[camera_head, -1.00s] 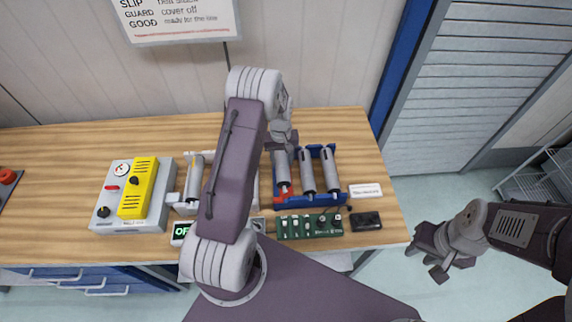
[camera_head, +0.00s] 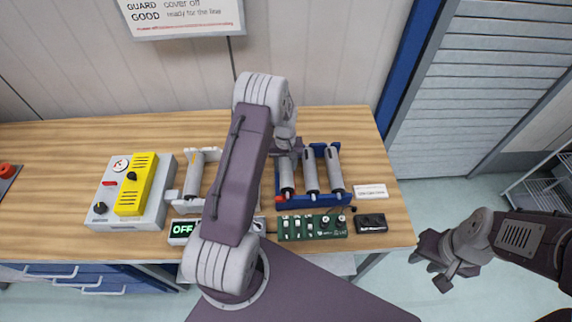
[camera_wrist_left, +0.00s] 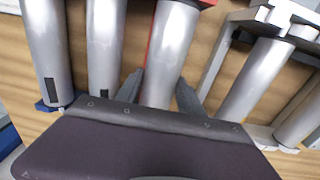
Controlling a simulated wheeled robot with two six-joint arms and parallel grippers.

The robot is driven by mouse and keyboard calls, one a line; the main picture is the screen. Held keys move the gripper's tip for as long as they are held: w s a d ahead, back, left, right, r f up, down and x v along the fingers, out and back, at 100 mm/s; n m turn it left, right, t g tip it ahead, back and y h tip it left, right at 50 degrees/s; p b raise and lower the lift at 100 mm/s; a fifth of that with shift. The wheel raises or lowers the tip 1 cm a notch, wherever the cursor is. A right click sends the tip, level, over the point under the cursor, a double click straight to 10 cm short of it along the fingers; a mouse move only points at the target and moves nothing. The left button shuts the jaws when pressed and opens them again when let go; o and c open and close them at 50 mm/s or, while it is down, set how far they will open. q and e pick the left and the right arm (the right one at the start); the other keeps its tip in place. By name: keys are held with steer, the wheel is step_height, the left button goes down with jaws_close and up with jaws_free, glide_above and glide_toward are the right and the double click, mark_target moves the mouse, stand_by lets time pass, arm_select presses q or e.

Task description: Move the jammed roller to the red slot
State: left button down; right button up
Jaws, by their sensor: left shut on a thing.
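A grey roller (camera_head: 287,180) is at the left, red-marked slot (camera_head: 281,198) of the blue rack (camera_head: 315,202). My left gripper (camera_wrist_left: 161,92) is shut on this roller, one finger on each side. In the wrist view a red strip (camera_wrist_left: 149,42) shows beside the roller. The head view partly hides the gripper behind my arm, and I cannot tell whether the roller is fully seated. Two more rollers (camera_head: 311,172) (camera_head: 334,170) stand in the blue rack to its right. My right gripper (camera_head: 436,272) is open and empty, off the bench at the right.
A white rack (camera_head: 186,206) with a roller (camera_head: 194,175) stands to the left, partly behind my arm. A grey and yellow control box (camera_head: 134,190), an "OFF" display (camera_head: 181,229), a green switch board (camera_head: 312,227) and a black box (camera_head: 371,222) are on the bench.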

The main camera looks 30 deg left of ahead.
arm_select(q)
steer(key=shift+f, duration=0.15)
steer(key=shift+w+f+b, duration=0.1)
steer(key=shift+f+b, duration=0.4)
steer(key=shift+f, duration=0.2)
steer(key=shift+f+b, duration=0.3)
steer(key=shift+b, duration=0.1)
steer(key=c, duration=0.7)
jaws_free()
steer(key=shift+o, duration=0.2)
steer(key=shift+r, duration=0.1)
step_height(320, 180, up, 9)
steer(key=shift+b, duration=1.05)
